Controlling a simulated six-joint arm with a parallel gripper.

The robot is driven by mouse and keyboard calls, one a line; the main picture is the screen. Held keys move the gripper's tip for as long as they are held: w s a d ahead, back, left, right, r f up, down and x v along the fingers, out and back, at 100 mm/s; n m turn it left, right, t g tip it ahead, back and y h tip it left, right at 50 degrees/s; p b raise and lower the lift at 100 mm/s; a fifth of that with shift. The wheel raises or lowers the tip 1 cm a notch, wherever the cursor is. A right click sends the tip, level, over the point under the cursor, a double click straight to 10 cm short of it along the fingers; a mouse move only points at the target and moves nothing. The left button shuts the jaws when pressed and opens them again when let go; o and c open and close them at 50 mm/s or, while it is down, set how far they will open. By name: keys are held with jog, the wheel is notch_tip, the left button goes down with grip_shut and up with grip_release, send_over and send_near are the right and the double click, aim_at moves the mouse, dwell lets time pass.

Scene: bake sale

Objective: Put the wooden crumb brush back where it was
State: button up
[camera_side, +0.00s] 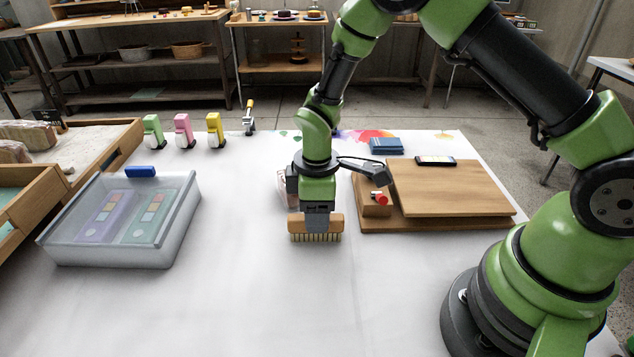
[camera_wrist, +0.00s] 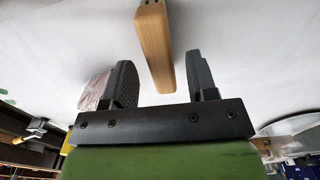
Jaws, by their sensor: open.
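The wooden crumb brush (camera_side: 301,226) is upright with its pale bristles down at the white tabletop, near the middle of the side view. In the wrist view its long wooden back (camera_wrist: 152,40) shows between my two fingers, closer to the right one. My gripper (camera_side: 318,214) points straight down over the middle of the brush. In the wrist view my gripper (camera_wrist: 160,75) has its fingers spread, with a gap visible on the left of the brush.
A translucent bin (camera_side: 120,243) stands left, a wooden board (camera_side: 450,190) with a dark flat device (camera_side: 435,161) right. A pinkish packet (camera_side: 283,188) sits close behind my gripper. Green (camera_side: 153,131), pink (camera_side: 183,130) and yellow (camera_side: 214,130) items line the back. The front table is clear.

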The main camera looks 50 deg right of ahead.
jog(key=s+d+r+m+t+y, duration=0.1)
jog(key=s+r+m+t, duration=0.15)
jog(key=r, duration=0.85)
jog(key=s+d+r+m+t, duration=0.1)
jog(key=s+r+m, duration=0.25)
jog(key=r, duration=0.75)
jog(key=s+r+m+t, duration=0.2)
jog(key=s+m, duration=0.1)
jog(key=s, duration=0.3)
jog(key=s+r+m+t+y, duration=0.1)
jog(key=s+r+m, duration=0.1)
jog(key=s+m, duration=0.2)
jog(key=shift+s+r+t, duration=0.35)
jog(key=shift+s, duration=0.6)
jog(key=shift+d, duration=0.1)
